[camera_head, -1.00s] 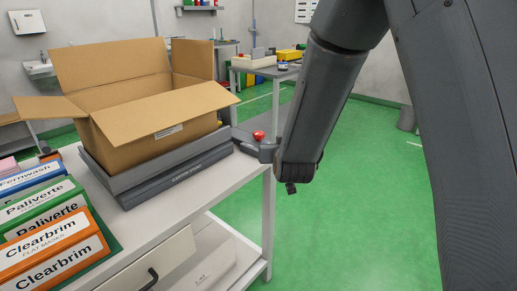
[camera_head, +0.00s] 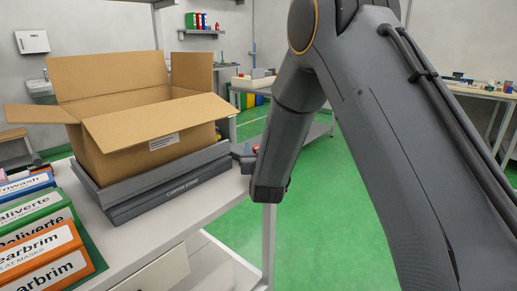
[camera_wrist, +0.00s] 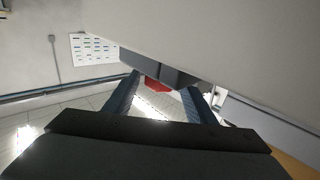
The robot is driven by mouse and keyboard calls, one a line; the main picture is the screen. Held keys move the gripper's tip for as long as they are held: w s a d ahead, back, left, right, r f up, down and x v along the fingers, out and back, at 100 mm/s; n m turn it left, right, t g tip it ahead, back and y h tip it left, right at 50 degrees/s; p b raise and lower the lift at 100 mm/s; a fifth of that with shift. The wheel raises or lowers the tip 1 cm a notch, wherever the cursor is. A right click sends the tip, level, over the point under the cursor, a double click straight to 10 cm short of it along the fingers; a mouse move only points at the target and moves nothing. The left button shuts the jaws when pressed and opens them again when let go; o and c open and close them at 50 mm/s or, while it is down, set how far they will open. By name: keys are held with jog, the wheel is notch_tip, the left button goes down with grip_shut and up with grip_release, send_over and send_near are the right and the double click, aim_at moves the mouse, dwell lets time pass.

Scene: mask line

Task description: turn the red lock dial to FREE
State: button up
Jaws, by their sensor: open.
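The red dial (camera_wrist: 157,84) shows in the wrist view between the two fingers of my gripper (camera_wrist: 160,90), below a dark grey block. Its pointer and any FREE marking cannot be made out. The fingers are apart, one on each side of the dial; whether they touch it I cannot tell. In the head view only a bit of red (camera_head: 256,148) shows beside my forearm, at the right end of the grey carton stand (camera_head: 170,192). My gripper (camera_head: 240,157) is partly hidden there by my forearm.
An open cardboard carton (camera_head: 140,140) sits on the stand, on a white bench (camera_head: 205,212). Several labelled boxes, one orange (camera_head: 55,272), stand at the left. In the wrist view a pale surface (camera_wrist: 235,45) lies close above the fingers.

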jog(key=shift+w, duration=0.25)
jog(key=c, duration=1)
jog(key=shift+c, duration=0.2)
